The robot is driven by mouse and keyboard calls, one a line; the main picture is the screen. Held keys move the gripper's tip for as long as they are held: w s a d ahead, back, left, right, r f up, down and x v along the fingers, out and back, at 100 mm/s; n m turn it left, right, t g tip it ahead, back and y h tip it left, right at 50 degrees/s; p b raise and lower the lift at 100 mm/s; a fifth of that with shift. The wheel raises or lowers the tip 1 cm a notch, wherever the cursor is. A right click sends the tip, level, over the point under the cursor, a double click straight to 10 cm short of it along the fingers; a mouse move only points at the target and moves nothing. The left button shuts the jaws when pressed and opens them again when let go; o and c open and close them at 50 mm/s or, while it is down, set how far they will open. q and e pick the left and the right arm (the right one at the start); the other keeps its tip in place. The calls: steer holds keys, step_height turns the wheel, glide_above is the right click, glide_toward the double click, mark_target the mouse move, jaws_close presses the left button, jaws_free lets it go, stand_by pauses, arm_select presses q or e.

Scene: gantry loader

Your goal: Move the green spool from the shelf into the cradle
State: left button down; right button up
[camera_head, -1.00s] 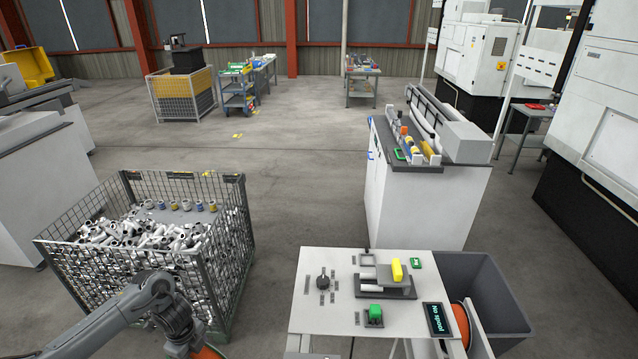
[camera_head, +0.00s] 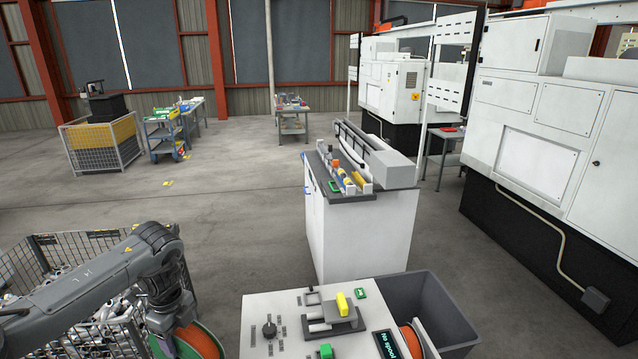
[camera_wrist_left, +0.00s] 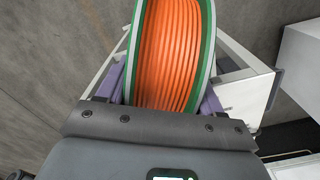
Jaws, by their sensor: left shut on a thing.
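My left gripper (camera_head: 172,312) is shut on the green spool (camera_head: 196,342), at the lower left of the head view. The spool has green flanges wound with orange line; the picture's bottom edge cuts it off. In the left wrist view the spool (camera_wrist_left: 168,50) stands on edge between the gripper's purple fingers (camera_wrist_left: 163,92). I cannot clearly make out the cradle or the shelf. A small display (camera_head: 386,344) on the white table reads "No spool". A separate orange round part (camera_head: 412,342) shows beside it, partly cut off. My right gripper is not in view.
The white table (camera_head: 280,340) carries a yellow block (camera_head: 342,303) and small fixtures. A grey bin (camera_head: 425,300) stands to its right. A wire-mesh crate (camera_head: 30,262) of parts is at the left, behind my arm. A white cabinet (camera_head: 360,235) stands beyond the table.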

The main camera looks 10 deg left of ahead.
arm_select(q)
steer(key=d+r, duration=1.7)
steer(key=r, duration=0.4)
steer(key=s+f+n, duration=0.4)
steer(key=s+n, duration=0.3)
steer(key=n, duration=0.1)
steer(key=s+f+n, duration=0.3)
steer(key=s+n, duration=0.4)
steer(key=n, duration=0.1)
steer(key=shift+d+f+n, duration=0.3)
steer(key=shift+d+f, duration=0.05)
steer(key=shift+f, duration=0.05)
